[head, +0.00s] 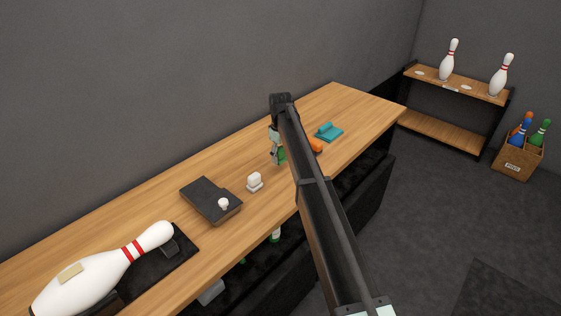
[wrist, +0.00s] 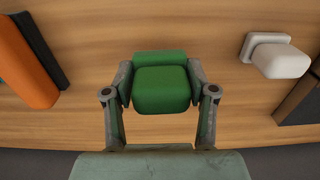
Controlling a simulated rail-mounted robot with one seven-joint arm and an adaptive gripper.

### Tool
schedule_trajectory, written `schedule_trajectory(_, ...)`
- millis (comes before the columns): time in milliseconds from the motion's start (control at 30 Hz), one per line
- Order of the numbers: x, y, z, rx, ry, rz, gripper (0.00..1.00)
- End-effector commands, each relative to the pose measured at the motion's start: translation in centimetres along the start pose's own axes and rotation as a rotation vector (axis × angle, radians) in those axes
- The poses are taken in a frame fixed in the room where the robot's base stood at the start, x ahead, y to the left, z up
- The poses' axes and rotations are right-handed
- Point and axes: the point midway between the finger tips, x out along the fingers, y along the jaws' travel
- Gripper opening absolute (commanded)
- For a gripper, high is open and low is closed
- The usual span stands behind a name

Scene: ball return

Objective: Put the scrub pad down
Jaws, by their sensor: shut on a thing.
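The green scrub pad (wrist: 162,90) has a rounded, block-like grip over a flat part behind it. My gripper (wrist: 161,84) is shut on it, with one finger on each side. In the head view my gripper (head: 275,148) points down over the middle of the wooden counter (head: 180,190), and a bit of the green pad (head: 282,157) shows beside my arm. I cannot tell whether the pad touches the counter.
An orange item (head: 316,145) and a teal item (head: 328,132) lie past my arm. A white item (head: 255,182) and a dark block (head: 209,198) with a white knob are nearer. A large bowling pin (head: 95,280) lies at front left. Bare wood lies between them.

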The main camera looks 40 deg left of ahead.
Motion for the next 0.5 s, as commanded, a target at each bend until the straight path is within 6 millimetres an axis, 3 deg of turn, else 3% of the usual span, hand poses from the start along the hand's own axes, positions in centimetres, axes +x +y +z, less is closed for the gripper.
schedule_trajectory(300, 3.2, 0.0, 0.1, 0.0, -0.002, -0.001, 0.24)
schedule_trajectory(500, 3.8, 0.0, 0.0, 0.0, 0.0, 0.0, 0.24)
